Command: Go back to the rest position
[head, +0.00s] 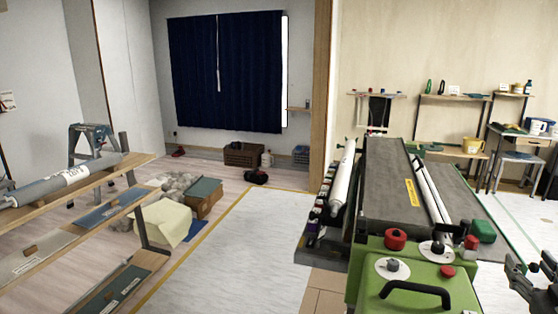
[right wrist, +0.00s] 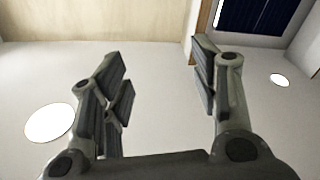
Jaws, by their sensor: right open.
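My right gripper (right wrist: 160,88) fills the lower part of the right wrist view. In the head view the right gripper (head: 528,282) shows at the lower right edge, partly cut off, beside the wallpaper pasting machine (head: 385,170). It looks apart from the machine. My left gripper is not in either view.
The green front of the machine, with red knobs and a black handle (head: 415,290), is close at the lower right. A wooden shelf rack (head: 100,180) with a wallpaper roll (head: 65,180) stands left. A pale floor sheet (head: 235,245) lies clear between them. Dark curtains (head: 225,70) hang behind.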

